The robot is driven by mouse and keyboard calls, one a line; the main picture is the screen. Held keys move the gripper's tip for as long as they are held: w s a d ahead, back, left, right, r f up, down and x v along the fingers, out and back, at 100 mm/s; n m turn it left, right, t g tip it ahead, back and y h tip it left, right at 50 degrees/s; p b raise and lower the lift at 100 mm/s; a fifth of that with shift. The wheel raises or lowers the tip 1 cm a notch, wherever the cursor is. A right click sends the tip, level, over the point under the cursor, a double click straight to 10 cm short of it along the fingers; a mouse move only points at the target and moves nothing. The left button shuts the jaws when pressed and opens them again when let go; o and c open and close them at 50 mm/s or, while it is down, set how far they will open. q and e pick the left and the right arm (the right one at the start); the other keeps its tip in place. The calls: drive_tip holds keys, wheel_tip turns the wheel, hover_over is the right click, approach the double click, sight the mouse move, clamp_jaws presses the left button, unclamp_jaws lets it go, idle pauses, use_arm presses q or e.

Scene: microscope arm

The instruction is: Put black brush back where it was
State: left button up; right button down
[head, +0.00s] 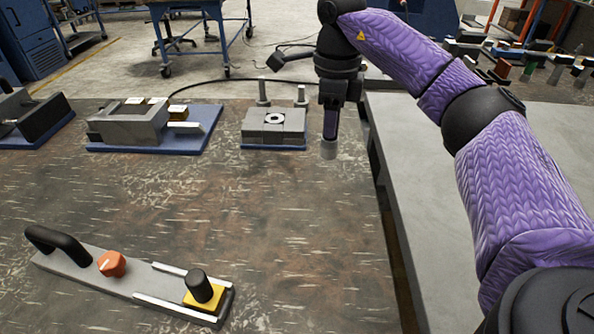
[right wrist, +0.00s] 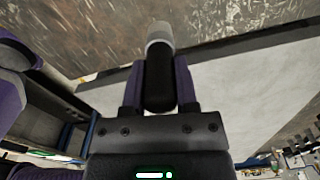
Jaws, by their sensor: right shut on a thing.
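The black brush (right wrist: 159,84) has a dark handle and a pale grey end. In the right wrist view it sits between the two fingers of my right gripper (right wrist: 160,92), which is shut on its handle. In the head view my right gripper (head: 331,112) points down near the table's right edge, and the brush's pale end (head: 328,149) hangs below it. Whether that end touches the table is hard to tell; it appears to be above it. My left gripper is in neither view.
A grey block fixture (head: 273,127) with two posts stands just left of the gripper. A vise-like fixture (head: 130,125) on a blue plate is further left. A long plate (head: 130,285) with an orange knob lies at front left. The table's middle (head: 290,220) is clear. A grey surface (head: 425,170) adjoins at right.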

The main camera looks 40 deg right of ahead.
wheel_tip(320, 180, down, 10)
drive_tip(key=b, duration=0.4)
drive_tip(key=shift+s+b, duration=0.1)
drive_tip(key=shift+b, duration=0.3)
drive_tip(key=shift+f, duration=0.15)
drive_tip(key=shift+r, duration=0.2)
drive_tip(key=shift+f, duration=0.1)
drive_tip(key=shift+c, duration=2.2)
unclamp_jaws()
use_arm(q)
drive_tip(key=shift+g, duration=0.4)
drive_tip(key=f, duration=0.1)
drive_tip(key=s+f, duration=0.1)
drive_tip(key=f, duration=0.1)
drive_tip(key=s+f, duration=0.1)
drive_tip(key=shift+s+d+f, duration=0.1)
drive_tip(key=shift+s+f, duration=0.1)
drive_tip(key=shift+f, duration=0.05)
use_arm(e)
drive_tip(key=shift+o, duration=0.3)
wheel_tip(320, 180, up, 12)
drive_tip(key=p, duration=0.6)
drive_tip(key=shift+r, duration=0.2)
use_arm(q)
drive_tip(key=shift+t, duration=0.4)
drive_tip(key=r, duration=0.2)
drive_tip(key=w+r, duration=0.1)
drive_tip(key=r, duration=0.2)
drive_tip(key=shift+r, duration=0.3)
